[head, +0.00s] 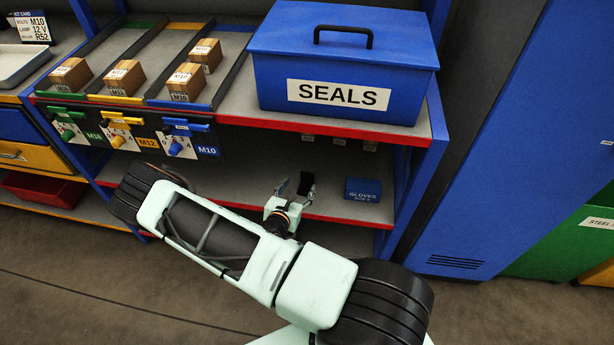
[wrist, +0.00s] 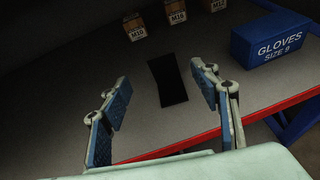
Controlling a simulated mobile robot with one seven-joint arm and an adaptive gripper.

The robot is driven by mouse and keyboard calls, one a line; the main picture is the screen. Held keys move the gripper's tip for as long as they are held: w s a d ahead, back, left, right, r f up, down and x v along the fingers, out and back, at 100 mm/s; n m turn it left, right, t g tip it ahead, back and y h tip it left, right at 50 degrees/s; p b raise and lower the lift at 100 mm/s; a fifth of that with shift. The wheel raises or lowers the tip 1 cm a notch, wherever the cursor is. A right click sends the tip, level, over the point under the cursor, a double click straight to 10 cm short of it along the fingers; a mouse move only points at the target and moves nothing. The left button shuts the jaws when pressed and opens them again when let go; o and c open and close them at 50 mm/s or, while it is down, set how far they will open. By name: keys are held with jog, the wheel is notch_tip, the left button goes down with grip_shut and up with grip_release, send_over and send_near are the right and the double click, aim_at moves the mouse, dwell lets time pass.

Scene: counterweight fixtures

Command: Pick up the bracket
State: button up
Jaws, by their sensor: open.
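A dark black piece, which looks like the bracket (wrist: 168,82), rests on the grey lower shelf in the wrist view. It shows as a plain dark rectangle, and its full shape is hard to tell. In the head view the dark bracket (head: 306,181) shows beside the fingers at the lower shelf. My gripper (wrist: 160,77) is open, with one finger to the left and one to the right of the bracket in the picture. Nothing is held. In the head view my gripper (head: 296,188) reaches in over the lower shelf, below the upper one.
A blue GLOVES box (wrist: 270,42) stands to the right on the shelf. Small cartons, including M10 (wrist: 133,28) and M16 (wrist: 176,12), stand behind. The red shelf edge (wrist: 260,113) runs in front. A blue SEALS box (head: 340,65) sits on the shelf above.

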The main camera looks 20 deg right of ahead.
aim_at(307, 176)
jog(key=shift+d+f+n, duration=0.2)
jog(key=shift+f+n, duration=0.2)
jog(key=shift+f, duration=0.5)
jog(key=x, duration=0.4)
jog(key=shift+f, duration=0.1)
jog(key=shift+b+x, duration=0.4)
jog(key=shift+x, duration=2.65)
jog(key=shift+c, duration=0.4)
jog(key=shift+a, duration=0.1)
jog(key=c, duration=1.3)
jog(key=shift+c, duration=0.6)
